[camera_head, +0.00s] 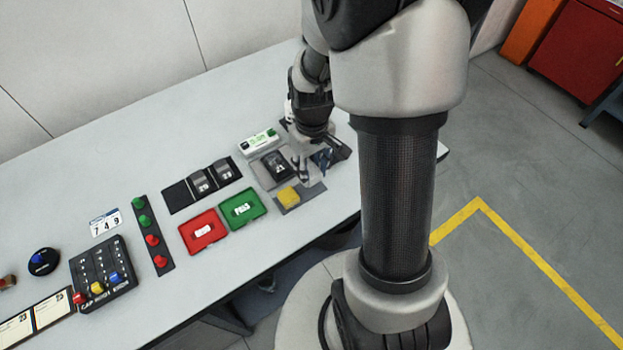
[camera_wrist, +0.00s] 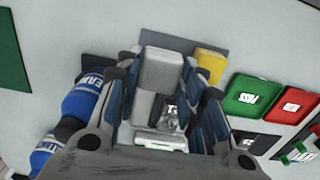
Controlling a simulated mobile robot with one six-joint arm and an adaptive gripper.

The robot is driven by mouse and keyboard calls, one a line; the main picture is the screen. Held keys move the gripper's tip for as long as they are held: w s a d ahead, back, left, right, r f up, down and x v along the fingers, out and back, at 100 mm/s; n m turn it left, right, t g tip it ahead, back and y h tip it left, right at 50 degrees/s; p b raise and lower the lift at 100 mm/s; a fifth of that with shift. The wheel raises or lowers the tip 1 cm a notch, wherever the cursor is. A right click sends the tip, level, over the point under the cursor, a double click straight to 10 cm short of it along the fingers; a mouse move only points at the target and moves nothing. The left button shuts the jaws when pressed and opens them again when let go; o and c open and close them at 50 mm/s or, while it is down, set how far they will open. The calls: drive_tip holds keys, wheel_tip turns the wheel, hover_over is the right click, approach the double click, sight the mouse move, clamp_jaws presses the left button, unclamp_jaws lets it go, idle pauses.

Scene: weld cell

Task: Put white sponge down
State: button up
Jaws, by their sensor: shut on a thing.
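The white sponge (camera_wrist: 162,70) shows as a pale block between the fingers of my gripper (camera_wrist: 163,95) in the wrist view. My gripper is shut on it. The block's far end reaches over a dark grey mat (camera_wrist: 175,40); I cannot tell whether it touches the mat. A yellow sponge (camera_wrist: 210,66) lies just right of it on the same mat. In the head view my gripper (camera_head: 303,168) is low over the table's right end, behind the yellow sponge (camera_head: 288,196). The white sponge cannot be clearly made out there.
A green tray (camera_head: 242,208) and a red tray (camera_head: 202,231) lie left of the mat. A dark device (camera_head: 274,167) and a white-green box (camera_head: 259,139) stand close to my gripper. Blue-banded cylinders (camera_wrist: 83,97) are left of my fingers. The table's front edge is near.

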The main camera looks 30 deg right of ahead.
sight(312, 172)
drive_tip(key=shift+f+b, duration=0.75)
drive_tip(key=shift+f, duration=1.35)
drive_tip(key=shift+f, duration=0.15)
drive_tip(key=o, duration=1)
